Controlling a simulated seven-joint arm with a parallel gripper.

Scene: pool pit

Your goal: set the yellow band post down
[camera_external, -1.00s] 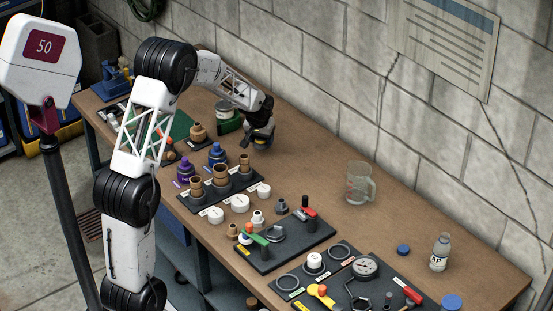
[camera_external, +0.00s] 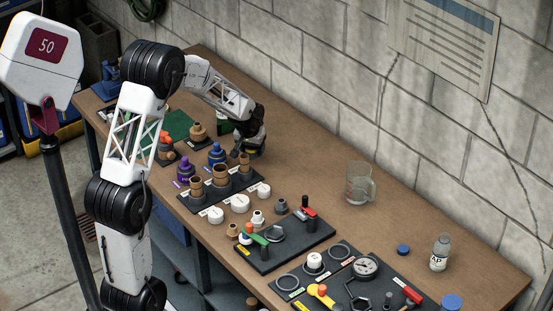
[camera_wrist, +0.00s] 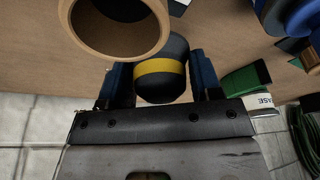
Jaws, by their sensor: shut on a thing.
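The yellow band post (camera_wrist: 162,88), dark grey with a yellow band around its middle, sits between the two fingers of my gripper (camera_wrist: 162,78) in the wrist view. The fingers are shut on it. A tan ring-shaped cup mouth (camera_wrist: 112,50) is close beside and above it in that view. In the external view my gripper (camera_external: 242,153) is low over the bench, just behind the dark rack (camera_external: 217,206) of brown cups. The post is hard to make out there, and I cannot tell whether it touches the bench.
Purple (camera_external: 186,171) and blue (camera_external: 217,155) bottles stand left of my gripper. A brown flanged part (camera_external: 197,132) is farther left. White round jars (camera_external: 240,202) and a dark tool board (camera_external: 285,246) lie in front. The bench beside the glass mug (camera_external: 359,184) is clear.

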